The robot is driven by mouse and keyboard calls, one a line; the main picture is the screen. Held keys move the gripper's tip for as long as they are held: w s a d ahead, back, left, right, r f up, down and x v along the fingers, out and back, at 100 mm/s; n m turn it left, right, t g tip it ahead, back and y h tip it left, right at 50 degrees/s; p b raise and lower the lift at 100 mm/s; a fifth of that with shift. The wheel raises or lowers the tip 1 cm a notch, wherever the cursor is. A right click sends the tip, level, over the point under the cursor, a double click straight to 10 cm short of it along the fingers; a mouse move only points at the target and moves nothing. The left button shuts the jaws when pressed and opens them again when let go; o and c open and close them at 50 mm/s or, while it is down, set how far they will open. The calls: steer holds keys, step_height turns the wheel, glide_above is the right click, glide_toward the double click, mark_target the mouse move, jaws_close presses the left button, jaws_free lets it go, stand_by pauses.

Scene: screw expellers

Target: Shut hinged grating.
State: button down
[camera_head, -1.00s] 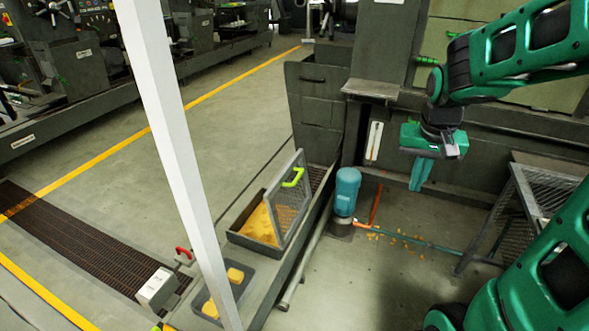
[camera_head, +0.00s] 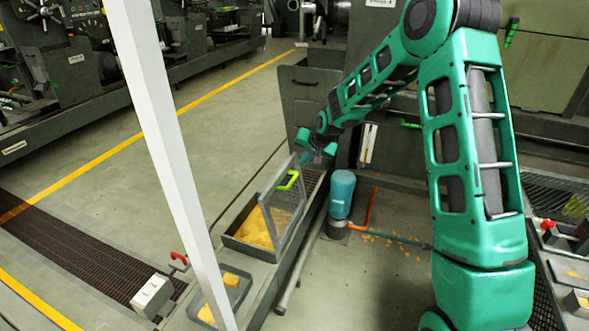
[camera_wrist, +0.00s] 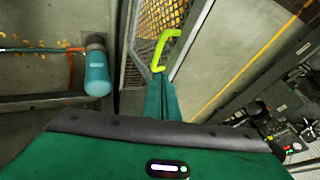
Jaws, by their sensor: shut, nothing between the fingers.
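The hinged grating (camera_head: 267,214) is a framed mesh panel standing raised and tilted at the edge of a dark trough with yellow material (camera_head: 254,230). Its yellow-green handle (camera_head: 288,180) is on the upper part of the panel. My gripper (camera_head: 311,157) is at the panel's top corner in the head view, just beyond the handle. In the wrist view, the shut, empty fingers (camera_wrist: 160,84) point toward the handle (camera_wrist: 165,48) and the grating (camera_wrist: 151,20). Whether the fingertips touch the panel is unclear.
A blue-green motor (camera_head: 341,194) stands right of the trough. A white post (camera_head: 160,140) crosses the left foreground. A small tray with yellow pieces (camera_head: 222,296) and a box with a red handle (camera_head: 153,295) are nearer. The floor on the left is open.

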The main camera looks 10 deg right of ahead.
glide_toward(284, 175)
step_height(284, 175, down, 3)
steer(key=d, duration=0.2)
steer(key=shift+w+a+f, duration=0.3)
steer(key=shift+w+a, duration=0.45)
steer(key=shift+a, duration=0.05)
steer(key=shift+w+a+f, duration=0.2)
steer(key=shift+w+a, duration=0.3)
steer(key=shift+a, duration=0.1)
